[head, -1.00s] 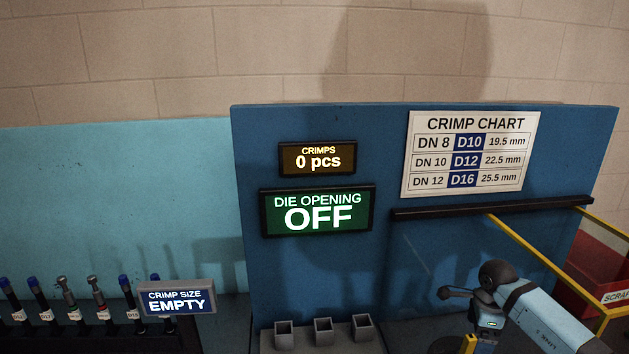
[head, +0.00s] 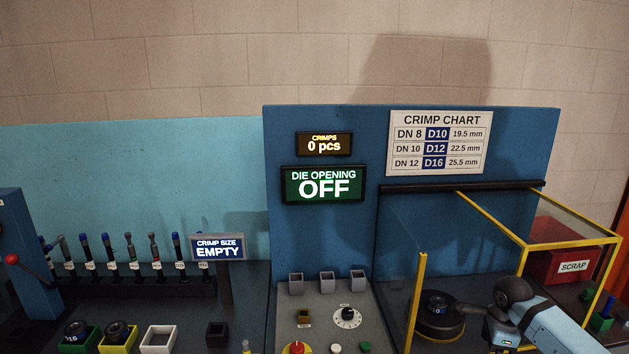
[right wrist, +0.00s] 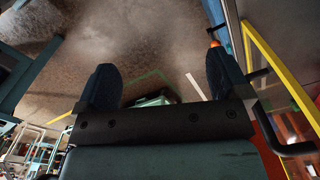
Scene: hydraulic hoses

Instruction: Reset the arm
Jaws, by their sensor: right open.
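My right arm (head: 545,325) comes in from the lower right in the head view, bent in front of the yellow-framed guard. Its gripper is outside the head view. In the right wrist view my right gripper (right wrist: 160,88) is open, with its two dark fingers apart and nothing between them. It points over a brown floor, with a yellow rail to its right. My left arm and left gripper do not show in any frame.
A control panel with a red button (head: 296,348) and a dial (head: 347,317) stands at the centre. A round die head (head: 438,312) sits inside the yellow-framed guard (head: 490,225). A red scrap bin (head: 560,266) is at the right. Small bins (head: 158,338) and a hose rack (head: 130,282) are at the left.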

